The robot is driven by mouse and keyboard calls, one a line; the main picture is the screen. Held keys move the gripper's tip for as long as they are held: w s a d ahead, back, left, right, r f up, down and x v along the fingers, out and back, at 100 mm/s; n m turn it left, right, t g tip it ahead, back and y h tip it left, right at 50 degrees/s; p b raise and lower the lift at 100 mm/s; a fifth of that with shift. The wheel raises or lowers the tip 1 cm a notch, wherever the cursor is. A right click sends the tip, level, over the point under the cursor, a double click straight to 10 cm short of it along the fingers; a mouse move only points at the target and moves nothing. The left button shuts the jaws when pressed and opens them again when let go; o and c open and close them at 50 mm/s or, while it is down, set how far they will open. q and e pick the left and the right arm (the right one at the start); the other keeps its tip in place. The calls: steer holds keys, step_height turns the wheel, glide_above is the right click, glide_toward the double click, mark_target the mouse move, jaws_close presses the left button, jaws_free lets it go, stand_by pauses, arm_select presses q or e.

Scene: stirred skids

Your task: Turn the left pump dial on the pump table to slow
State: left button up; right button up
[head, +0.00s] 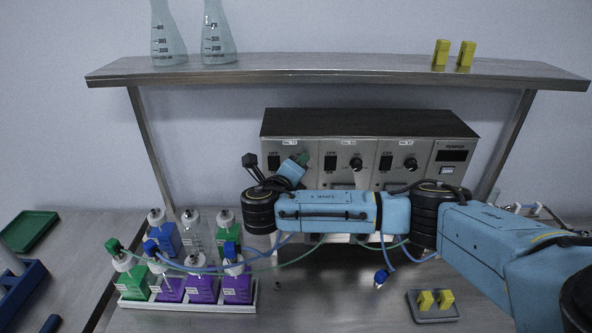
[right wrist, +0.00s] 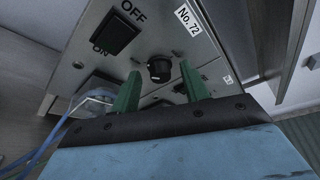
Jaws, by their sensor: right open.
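The pump unit (head: 370,123) is a wide box with a black top and a grey front, below the shelf. It has several panels with switches and dials. In the right wrist view the left dial (right wrist: 159,71) is a round black knob beside an ON/OFF switch (right wrist: 115,34) and a "No. 72" label (right wrist: 187,20). My right gripper (right wrist: 159,77) is open, its two green fingers on either side of the dial with gaps visible. In the head view my right gripper (head: 301,160) hides the left dial. The dial's exact setting is unclear. My left gripper is out of view.
The middle dial (head: 356,164) and right dial (head: 410,164) are right of my gripper. Bottles with green, purple and blue contents stand in a white tray (head: 190,308) at lower left. Tubes hang below my arm. The shelf (head: 330,66) above holds flasks and yellow pieces.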

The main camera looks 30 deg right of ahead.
steer(key=shift+a, duration=0.1)
steer(key=v, duration=1.3)
